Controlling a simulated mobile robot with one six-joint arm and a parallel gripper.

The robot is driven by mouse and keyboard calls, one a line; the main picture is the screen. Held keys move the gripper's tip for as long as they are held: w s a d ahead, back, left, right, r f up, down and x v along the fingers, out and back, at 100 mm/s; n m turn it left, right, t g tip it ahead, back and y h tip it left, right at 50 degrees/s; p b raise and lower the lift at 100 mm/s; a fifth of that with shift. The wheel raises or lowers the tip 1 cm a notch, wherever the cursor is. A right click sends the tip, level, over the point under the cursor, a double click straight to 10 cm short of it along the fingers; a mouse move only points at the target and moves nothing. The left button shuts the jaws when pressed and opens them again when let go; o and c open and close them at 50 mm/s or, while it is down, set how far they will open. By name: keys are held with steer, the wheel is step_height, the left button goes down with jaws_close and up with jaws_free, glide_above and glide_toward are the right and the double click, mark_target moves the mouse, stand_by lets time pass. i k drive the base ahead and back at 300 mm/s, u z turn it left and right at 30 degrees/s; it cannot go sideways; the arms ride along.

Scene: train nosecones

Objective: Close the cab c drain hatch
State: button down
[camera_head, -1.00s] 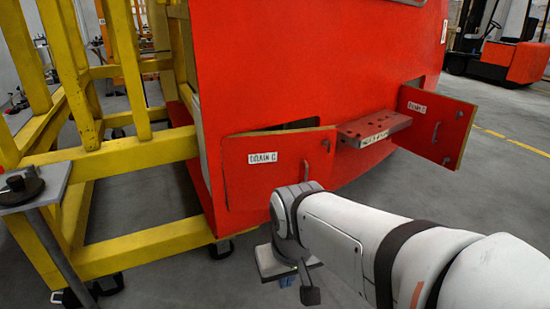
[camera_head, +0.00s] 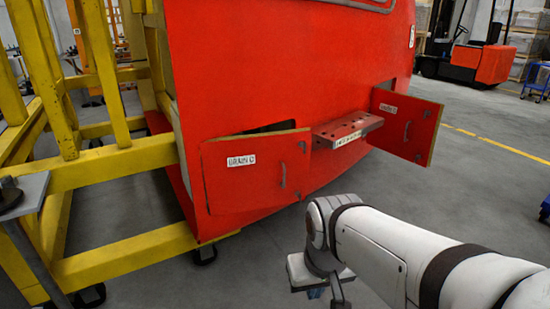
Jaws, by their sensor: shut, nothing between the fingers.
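The drain C hatch (camera_head: 255,180) is a red flap with a white label reading "DRAIN C" and a small grey handle (camera_head: 283,175). It stands partly open on the lower left of the red nosecone (camera_head: 280,70), with a dark gap showing above its top edge. My gripper (camera_head: 340,301) is low in the picture, below and right of the hatch and apart from it. It points down, its fingers are shut and empty, and its tip is partly cut off by the bottom edge.
A second red hatch (camera_head: 404,127) stands open on the right. A red perforated step (camera_head: 347,131) juts out between the hatches. Yellow frame beams (camera_head: 110,165) stand on the left, with a grey stand (camera_head: 30,195) in front.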

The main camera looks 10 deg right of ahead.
mark_target(256, 171)
steer(key=u, duration=0.05)
steer(key=i, duration=1)
steer(key=z, duration=0.05)
